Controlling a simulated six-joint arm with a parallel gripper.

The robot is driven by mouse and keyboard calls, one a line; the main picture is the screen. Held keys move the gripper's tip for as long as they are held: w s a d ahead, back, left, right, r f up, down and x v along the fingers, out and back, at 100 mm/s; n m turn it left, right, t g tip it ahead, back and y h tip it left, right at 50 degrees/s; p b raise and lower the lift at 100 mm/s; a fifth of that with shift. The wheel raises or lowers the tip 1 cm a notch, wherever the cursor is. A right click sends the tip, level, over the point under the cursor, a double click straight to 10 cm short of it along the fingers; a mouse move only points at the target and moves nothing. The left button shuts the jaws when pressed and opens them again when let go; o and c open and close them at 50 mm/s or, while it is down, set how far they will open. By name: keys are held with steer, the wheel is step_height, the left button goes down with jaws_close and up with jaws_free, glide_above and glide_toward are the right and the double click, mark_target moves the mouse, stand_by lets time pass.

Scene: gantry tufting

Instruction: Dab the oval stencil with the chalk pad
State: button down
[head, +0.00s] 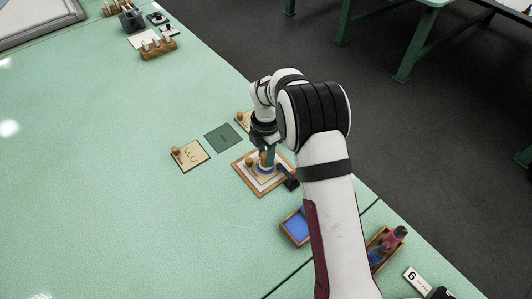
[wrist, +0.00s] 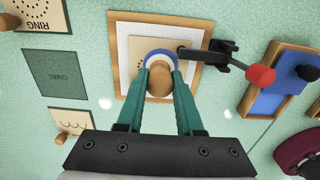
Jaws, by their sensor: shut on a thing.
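My gripper (wrist: 160,72) is shut on the wooden knob of the chalk pad (wrist: 159,54), a round pad with a blue and white rim. In the head view my gripper (head: 266,158) holds the pad low over a wood-framed board (head: 240,163). A cream stencil plate (wrist: 137,45) lies on the white sheet in this frame, partly under the pad. The dark green place marked OVAL (wrist: 55,75) is bare. Whether the pad touches the plate I cannot tell.
A black clamp with a red knob (wrist: 261,75) reaches over the frame's edge. A blue chalk tray (head: 297,227) stands close by. The RING stencil (wrist: 40,12) and a wavy-line stencil (head: 190,154) lie beside the OVAL place.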

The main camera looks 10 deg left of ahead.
stand_by(0.4)
steer(key=shift+r, duration=3.5)
